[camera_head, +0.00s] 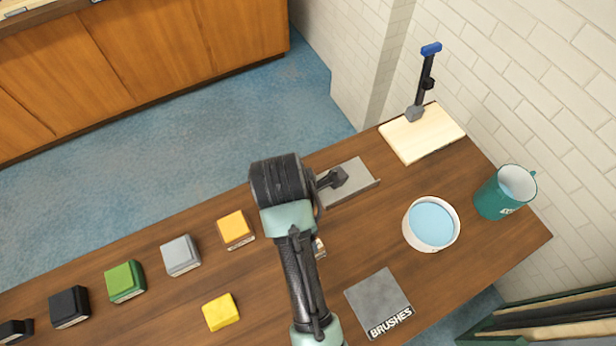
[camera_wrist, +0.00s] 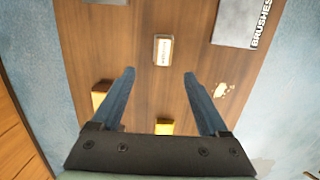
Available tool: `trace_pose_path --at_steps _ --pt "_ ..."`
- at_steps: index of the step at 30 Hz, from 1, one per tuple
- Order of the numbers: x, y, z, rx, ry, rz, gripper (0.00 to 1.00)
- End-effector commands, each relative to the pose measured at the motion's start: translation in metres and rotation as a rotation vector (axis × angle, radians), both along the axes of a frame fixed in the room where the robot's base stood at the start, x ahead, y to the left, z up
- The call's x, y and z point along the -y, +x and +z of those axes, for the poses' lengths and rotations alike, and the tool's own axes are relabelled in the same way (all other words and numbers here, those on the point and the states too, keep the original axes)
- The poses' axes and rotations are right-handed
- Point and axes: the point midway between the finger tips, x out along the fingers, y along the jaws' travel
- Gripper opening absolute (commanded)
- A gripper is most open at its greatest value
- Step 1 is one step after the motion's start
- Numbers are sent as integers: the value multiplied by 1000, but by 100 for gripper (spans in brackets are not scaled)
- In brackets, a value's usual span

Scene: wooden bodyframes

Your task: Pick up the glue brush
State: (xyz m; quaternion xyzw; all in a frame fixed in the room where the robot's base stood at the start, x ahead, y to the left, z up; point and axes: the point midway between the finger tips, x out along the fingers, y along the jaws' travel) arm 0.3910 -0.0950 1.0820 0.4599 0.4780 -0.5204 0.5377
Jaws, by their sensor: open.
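I cannot pick out a glue brush for certain. In the wrist view a small block with a whitish, lettered label (camera_wrist: 163,49) lies on the table, ahead of and between my fingers. In the head view my arm hides most of that spot, and only a small light edge (camera_head: 320,248) shows beside it. My gripper (camera_wrist: 160,72) is open and empty, with its two blue-grey fingers pointing over the table. The grey mat marked BRUSHES (camera_head: 377,297) is bare; part of it shows at the wrist view's upper right (camera_wrist: 236,22).
An orange block (camera_head: 235,229), a yellow block (camera_head: 221,312) and several others lie left. A grey plate (camera_head: 358,192) with a dark tool is behind my arm. A bowl of blue liquid (camera_head: 432,224), green mug (camera_head: 497,194) and board with blue-topped upright (camera_head: 420,143) stand right.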

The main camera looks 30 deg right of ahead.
Motion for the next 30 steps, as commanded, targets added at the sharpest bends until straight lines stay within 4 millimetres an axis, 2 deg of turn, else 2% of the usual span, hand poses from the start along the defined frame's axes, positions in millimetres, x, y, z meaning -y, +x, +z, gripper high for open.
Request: trace_pose_path --at_steps 3,9,17,24,30 --pt "3 -2 -27 -6 2 -1 78" --pt "7 -1 -57 -5 1 -2 78" --pt "10 -2 -75 -1 0 -2 78" --pt "14 -7 -108 -2 0 -1 78" --pt "16 -7 -122 1 0 -2 78"
